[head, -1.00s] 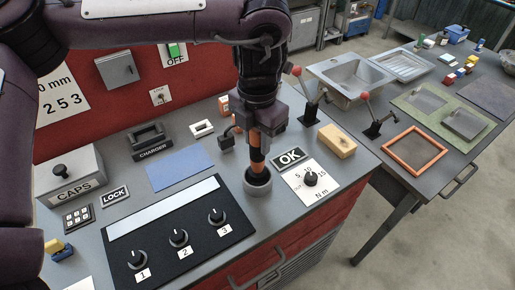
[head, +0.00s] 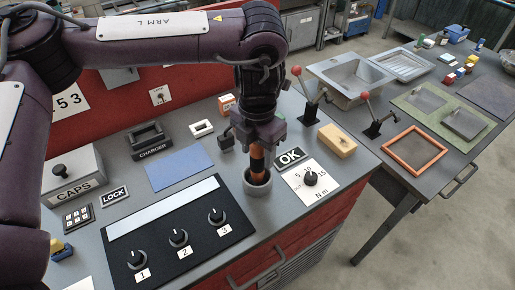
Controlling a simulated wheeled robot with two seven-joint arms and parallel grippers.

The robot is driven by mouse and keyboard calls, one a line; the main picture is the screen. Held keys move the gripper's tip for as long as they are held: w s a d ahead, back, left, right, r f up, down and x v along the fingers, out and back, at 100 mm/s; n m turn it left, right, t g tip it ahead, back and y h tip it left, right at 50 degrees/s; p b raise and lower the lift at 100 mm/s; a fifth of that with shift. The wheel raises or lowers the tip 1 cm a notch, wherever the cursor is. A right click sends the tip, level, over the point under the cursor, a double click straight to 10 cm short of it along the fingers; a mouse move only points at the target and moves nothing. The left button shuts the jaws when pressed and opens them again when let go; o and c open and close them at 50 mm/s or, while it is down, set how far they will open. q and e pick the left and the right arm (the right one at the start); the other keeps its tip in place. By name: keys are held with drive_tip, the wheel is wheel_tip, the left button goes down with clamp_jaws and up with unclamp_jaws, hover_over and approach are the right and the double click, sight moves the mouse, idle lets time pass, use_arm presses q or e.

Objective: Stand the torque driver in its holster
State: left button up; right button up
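The torque driver (head: 257,157), orange with black bands, hangs upright below my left gripper (head: 257,143). The gripper is shut around its upper part. The driver's lower end is within the opening of a round grey holster (head: 257,189) on the bench, and the holster's rim surrounds it. The tip is hidden inside, so I cannot tell whether it rests on the bottom. My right gripper is not in view.
A charger (head: 150,142), a blue mat (head: 180,167) and a tan block (head: 337,141) are nearby.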

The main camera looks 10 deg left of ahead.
use_arm(q)
wheel_tip(320, 180, up, 12)
drive_tip(key=shift+r+p, duration=0.2)
drive_tip(key=shift+p, duration=0.1)
idle(0.3)
idle(0.4)
